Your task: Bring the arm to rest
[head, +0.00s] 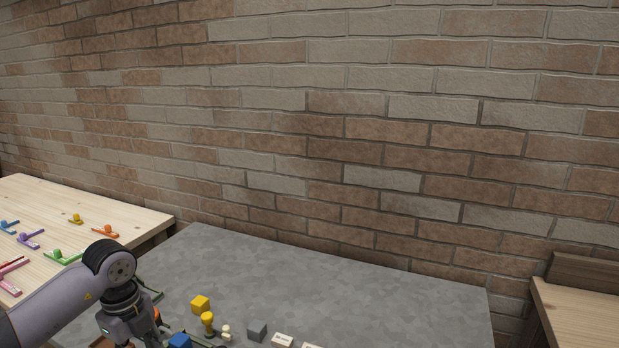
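My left arm comes in from the left, and its gripper (136,324) hangs low over the near left part of the grey table (330,285). The gripper is partly cut off by the bottom edge, and I cannot tell whether its fingers are open or shut. An orange thing shows just beside it, mostly hidden. My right gripper is not in view.
Near the gripper stand a blue block (180,341), a yellow block (200,304), a yellow figure (208,322), a small cream piece (226,332), a grey block (257,331) and a white block (282,341). A wooden table (135,212) with several coloured pieces is left. A brick wall (340,130) stands behind.

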